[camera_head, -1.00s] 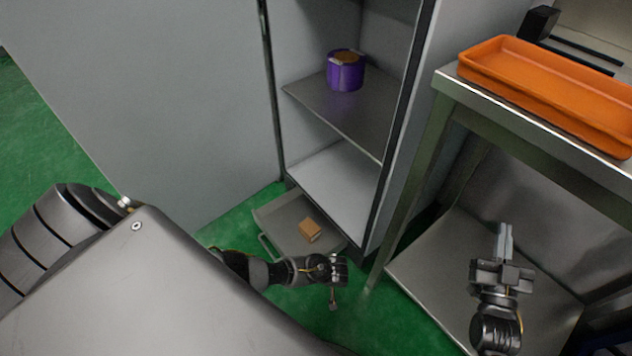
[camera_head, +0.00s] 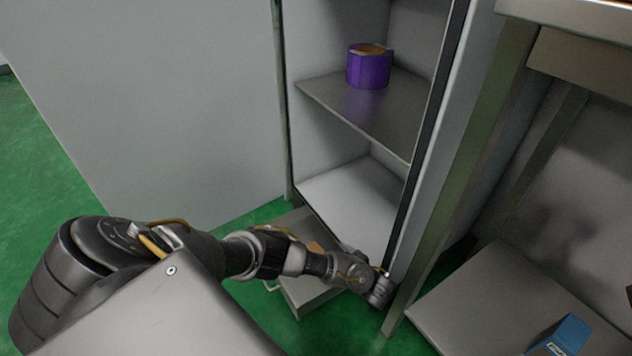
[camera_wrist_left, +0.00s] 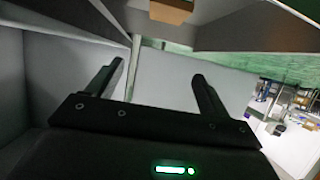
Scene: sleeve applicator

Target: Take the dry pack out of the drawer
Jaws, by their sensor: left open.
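The dry pack, a small brown box (camera_head: 314,247), lies in the open grey drawer (camera_head: 308,297) at the foot of the cabinet. My left arm crosses in front and hides most of the pack. The pack also shows in the left wrist view (camera_wrist_left: 171,11), cut by the top edge, beyond the fingertips. My left gripper (camera_head: 381,291) is at the drawer's right end, beside the cabinet's front edge; its fingers are hard to see there. In the left wrist view the left gripper (camera_wrist_left: 158,70) is open, with nothing between its fingers. My right gripper is out of view.
The cabinet shelf (camera_head: 345,112) holds a purple roll (camera_head: 369,66). A metal table's leg (camera_head: 470,170) stands close to the right of the left gripper. A blue box (camera_head: 562,338) is on the table's lower shelf (camera_head: 470,300). Green floor is free left of the drawer.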

